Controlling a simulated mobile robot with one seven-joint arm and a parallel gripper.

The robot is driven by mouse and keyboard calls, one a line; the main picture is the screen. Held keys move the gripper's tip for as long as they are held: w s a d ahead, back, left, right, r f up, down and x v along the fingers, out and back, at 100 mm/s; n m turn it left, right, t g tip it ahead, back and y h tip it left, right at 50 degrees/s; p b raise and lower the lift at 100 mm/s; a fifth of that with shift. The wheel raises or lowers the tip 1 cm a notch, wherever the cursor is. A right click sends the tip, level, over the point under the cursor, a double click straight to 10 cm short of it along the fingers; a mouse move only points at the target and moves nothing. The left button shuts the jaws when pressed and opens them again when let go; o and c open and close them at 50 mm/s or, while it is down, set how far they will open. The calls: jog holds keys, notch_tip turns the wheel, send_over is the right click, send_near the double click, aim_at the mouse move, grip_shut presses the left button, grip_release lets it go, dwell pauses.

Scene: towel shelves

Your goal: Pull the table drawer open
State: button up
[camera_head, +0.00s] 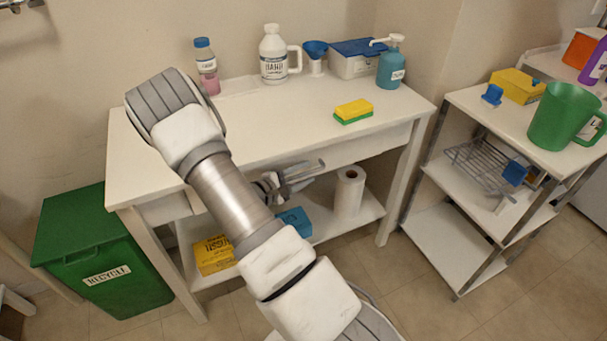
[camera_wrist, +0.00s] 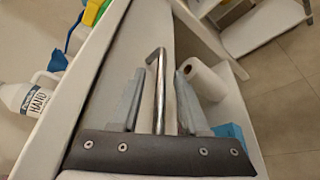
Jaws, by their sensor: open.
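The white table (camera_head: 240,135) has a drawer in the front under its top. The pale drawer front (camera_head: 355,148) appears flush with the table, as far as I can tell; my arm hides its left part. In the wrist view, the metal bar handle (camera_wrist: 159,85) stands out from the drawer front. My gripper (camera_head: 297,178) is at the front of the table, just below the top edge. In the wrist view my gripper (camera_wrist: 167,72) is open, with one finger on each side of the handle. I see no clear contact between the fingers and the bar.
The tabletop holds a yellow-green sponge (camera_head: 353,111), bottles and a blue-lidded box (camera_head: 355,58). A paper roll (camera_head: 348,192) and yellow box (camera_head: 214,255) stand on the lower shelf. A green bin (camera_head: 95,250) is at left, a shelf cart (camera_head: 460,100) at right.

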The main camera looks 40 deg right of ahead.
grip_shut()
dwell(1.3)
